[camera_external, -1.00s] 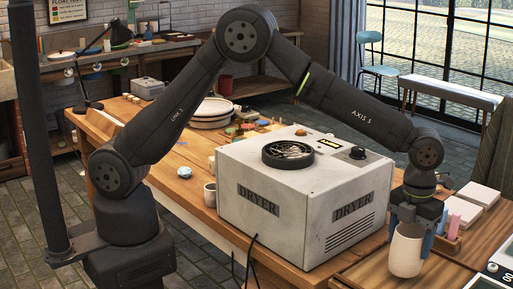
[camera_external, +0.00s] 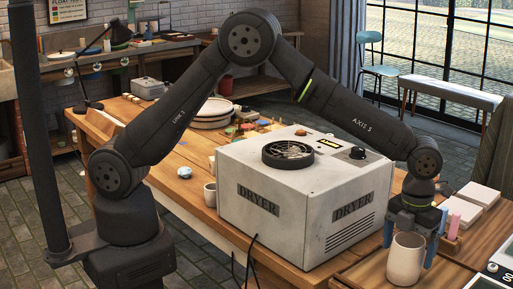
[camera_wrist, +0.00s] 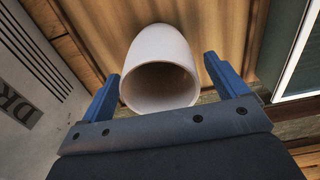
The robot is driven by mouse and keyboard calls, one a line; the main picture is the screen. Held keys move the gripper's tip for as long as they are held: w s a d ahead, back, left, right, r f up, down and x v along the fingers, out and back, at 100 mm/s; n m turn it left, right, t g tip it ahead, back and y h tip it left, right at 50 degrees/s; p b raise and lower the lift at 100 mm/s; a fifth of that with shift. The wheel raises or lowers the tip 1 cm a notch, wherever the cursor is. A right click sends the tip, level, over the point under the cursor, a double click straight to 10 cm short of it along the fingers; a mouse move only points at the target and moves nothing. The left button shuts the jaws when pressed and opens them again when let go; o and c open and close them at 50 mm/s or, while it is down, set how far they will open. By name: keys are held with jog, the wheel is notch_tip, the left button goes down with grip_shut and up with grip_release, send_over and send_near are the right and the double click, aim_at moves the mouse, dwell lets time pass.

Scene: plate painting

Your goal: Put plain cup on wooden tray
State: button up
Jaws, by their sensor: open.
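The plain cup (camera_external: 405,260) is pale and unmarked, at the lower right of the external view, and looks upright. In the wrist view the cup (camera_wrist: 160,75) shows its round open mouth toward me. It appears to stand on a wooden surface, which looks like the wooden tray (camera_wrist: 225,30); the cup's contact with it is hidden. My gripper (camera_external: 411,245) is open, its blue fingers on either side of the cup. In the wrist view my gripper (camera_wrist: 165,85) shows gaps between both fingers and the cup.
The white dryer box (camera_external: 300,195) stands close to the left of my gripper. White square tiles (camera_external: 480,197) and a small holder with a pink bottle (camera_external: 454,222) lie behind and right of it.

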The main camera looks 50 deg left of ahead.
notch_tip(320, 180, up, 12)
dwell(0.4)
jog(key=shift+f, duration=0.1)
notch_tip(320, 180, down, 12)
jog(key=shift+f, duration=0.1)
jog(key=shift+r, duration=1.85)
